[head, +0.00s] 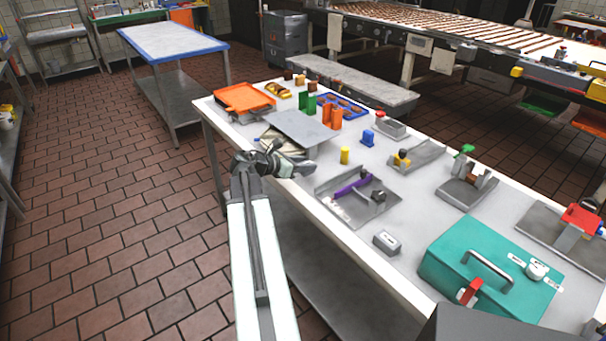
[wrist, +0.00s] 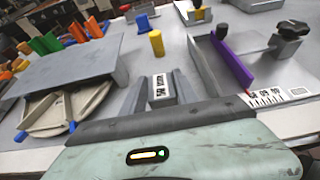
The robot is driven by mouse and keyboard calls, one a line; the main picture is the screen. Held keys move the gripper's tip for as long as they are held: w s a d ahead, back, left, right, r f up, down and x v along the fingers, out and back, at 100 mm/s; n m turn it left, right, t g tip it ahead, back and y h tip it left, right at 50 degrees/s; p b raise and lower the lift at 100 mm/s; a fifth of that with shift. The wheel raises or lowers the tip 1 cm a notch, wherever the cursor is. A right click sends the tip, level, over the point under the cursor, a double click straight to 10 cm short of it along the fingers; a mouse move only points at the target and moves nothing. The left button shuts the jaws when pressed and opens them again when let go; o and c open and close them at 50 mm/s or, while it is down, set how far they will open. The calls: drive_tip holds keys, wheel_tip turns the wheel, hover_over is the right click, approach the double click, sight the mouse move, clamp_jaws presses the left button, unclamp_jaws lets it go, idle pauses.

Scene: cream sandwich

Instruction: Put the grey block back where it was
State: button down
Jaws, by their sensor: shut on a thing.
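In the wrist view my gripper (wrist: 161,94) is shut on a small grey block (wrist: 162,84) with a white label, held between its two fingers. In the head view my gripper (head: 292,166) is at the near left edge of the worktable (head: 345,235), by the grey plate and left of the tray with the purple bar. The held block cannot be made out in the head view. Whether the block touches the table is not clear.
A grey plate (head: 300,129) over a round pale part lies left of my gripper. A tray (head: 388,208) with a purple bar is to its right. A yellow cylinder (head: 344,155) stands beyond. Another grey labelled block (head: 387,242) and a teal case (head: 490,265) are nearer.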

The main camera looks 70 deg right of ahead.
wheel_tip(320, 180, down, 4)
drive_tip(key=shift+w+a+r+b, duration=0.1)
drive_tip(key=shift+b, duration=1.15)
drive_tip(key=shift+r, duration=0.2)
drive_tip(key=shift+f, duration=0.2)
drive_tip(key=c, duration=0.9)
unclamp_jaws()
drive_tip(key=shift+r, duration=0.1)
drive_tip(key=shift+a+r+p, duration=0.1)
drive_tip(key=shift+r+p, duration=0.2)
drive_tip(key=shift+p, duration=0.15)
drive_tip(key=p+v, duration=0.4)
drive_tip(key=v, duration=0.7)
drive_tip(key=shift+w+a, duration=0.2)
drive_tip(key=shift+a, duration=0.05)
